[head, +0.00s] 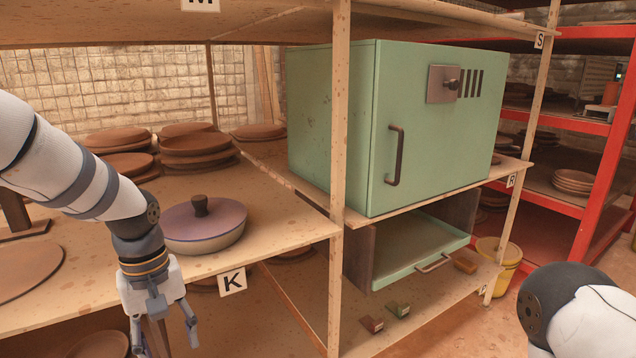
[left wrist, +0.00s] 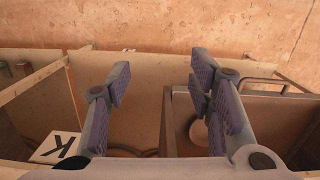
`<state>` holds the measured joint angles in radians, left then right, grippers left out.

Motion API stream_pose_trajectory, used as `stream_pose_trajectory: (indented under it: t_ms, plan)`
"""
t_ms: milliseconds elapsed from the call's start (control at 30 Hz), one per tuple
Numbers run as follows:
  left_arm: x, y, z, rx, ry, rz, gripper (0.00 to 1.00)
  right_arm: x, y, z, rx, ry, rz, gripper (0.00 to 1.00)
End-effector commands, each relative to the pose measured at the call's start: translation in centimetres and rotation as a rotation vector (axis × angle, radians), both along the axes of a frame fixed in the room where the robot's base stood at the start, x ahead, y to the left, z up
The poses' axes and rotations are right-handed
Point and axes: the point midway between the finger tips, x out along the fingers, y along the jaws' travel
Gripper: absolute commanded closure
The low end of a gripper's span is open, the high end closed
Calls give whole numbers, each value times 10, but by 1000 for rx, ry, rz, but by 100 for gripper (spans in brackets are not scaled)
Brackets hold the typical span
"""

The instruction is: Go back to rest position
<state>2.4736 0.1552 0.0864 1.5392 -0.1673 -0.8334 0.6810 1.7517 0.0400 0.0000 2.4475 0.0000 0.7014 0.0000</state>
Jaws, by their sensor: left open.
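My left gripper (head: 165,332) hangs pointing down in front of the left shelf, at the lower edge of the head view. Its fingers are spread; the left wrist view also shows the open gripper (left wrist: 161,80) with a clear gap between the fingertips. No object is held between them. My right arm (head: 575,305) shows only in part at the lower right of the head view, and its gripper is outside the frame.
A lidded pan (head: 205,226) and stacked brown plates (head: 195,147) sit on the left shelf (head: 80,300), close to my left arm. A closed green cabinet (head: 430,130) stands right of a wooden post (head: 339,200). Below are a green tray (head: 415,252) and small blocks (head: 398,309).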

Motion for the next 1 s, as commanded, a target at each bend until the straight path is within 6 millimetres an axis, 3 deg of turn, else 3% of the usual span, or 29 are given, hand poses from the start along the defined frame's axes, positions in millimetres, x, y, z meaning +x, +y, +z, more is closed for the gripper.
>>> stream_pose_trajectory:
  t_ms: [33, 100, 167, 233, 300, 400, 500, 633, 1000]
  plan:
    - [-24, -6, -43, -11, 28, -52, 51, -1, 0, 0, 0, 2, 0, 87]
    - [-61, -15, -100, -33, 39, -130, 51, -1, 0, 1, 0, 3, 0, 87]
    - [-102, -20, -143, -48, 50, -196, 51, -2, 0, 1, 0, 4, 0, 87]
    - [-159, -24, -183, -59, 63, -273, 51, -2, 0, 1, 0, 4, 0, 87]
    - [-219, -25, -209, -63, 73, -349, 51, -2, 0, 1, 0, 4, 0, 87]
    - [-293, -21, -223, -55, 88, -450, 51, -1, 0, 1, 0, 3, 0, 87]
    - [-342, -16, -219, -43, 97, -529, 51, -1, 0, 1, 0, 3, 0, 87]
    - [-365, -12, -214, -33, 97, -576, 51, -1, 0, 1, 0, 3, 0, 87]
    - [-365, -12, -214, -32, 96, -579, 51, -1, 0, 1, 0, 3, 0, 87]
